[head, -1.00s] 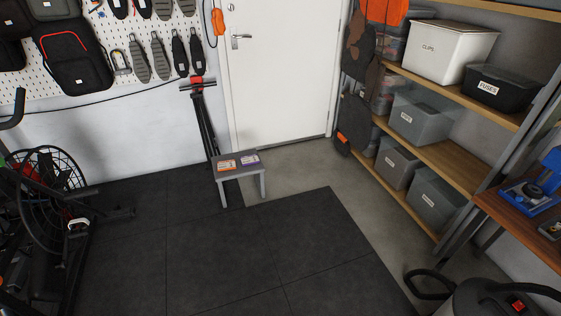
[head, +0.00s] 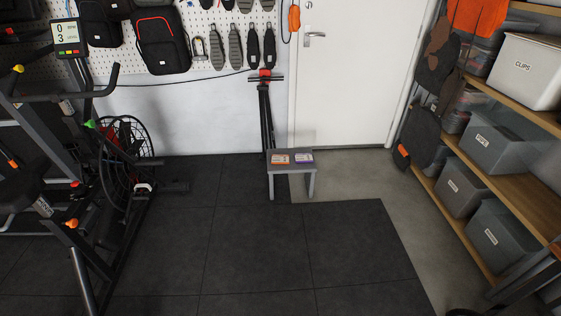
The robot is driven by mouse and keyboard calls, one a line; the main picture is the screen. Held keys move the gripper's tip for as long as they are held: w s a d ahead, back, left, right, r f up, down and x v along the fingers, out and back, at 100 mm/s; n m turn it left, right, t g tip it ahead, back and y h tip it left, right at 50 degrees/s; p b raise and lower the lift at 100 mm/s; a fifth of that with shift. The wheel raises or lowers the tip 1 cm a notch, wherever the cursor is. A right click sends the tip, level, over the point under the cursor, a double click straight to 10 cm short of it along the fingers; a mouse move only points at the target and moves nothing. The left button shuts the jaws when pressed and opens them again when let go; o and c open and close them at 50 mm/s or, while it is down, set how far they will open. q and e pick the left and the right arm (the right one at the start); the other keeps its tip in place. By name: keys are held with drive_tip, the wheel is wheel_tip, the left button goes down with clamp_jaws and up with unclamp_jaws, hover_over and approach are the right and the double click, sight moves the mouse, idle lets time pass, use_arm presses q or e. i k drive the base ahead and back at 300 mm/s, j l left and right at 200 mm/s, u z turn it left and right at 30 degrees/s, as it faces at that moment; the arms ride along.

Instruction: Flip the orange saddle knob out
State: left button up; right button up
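A black exercise bike with a fan wheel (head: 130,150) stands at the left in the head view. Its dark saddle (head: 20,188) is partly in view at the left edge. Neither of my grippers is in view.
A green knob (head: 90,124), a yellow knob (head: 18,68) and a display (head: 67,37) are also on the bike. The dark mat floor (head: 250,250) in front is clear. A small grey stool (head: 291,167) carries two boxes. Shelves with bins (head: 500,145) stand at right.

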sight(72, 222)
drive_tip(key=u, duration=1.55)
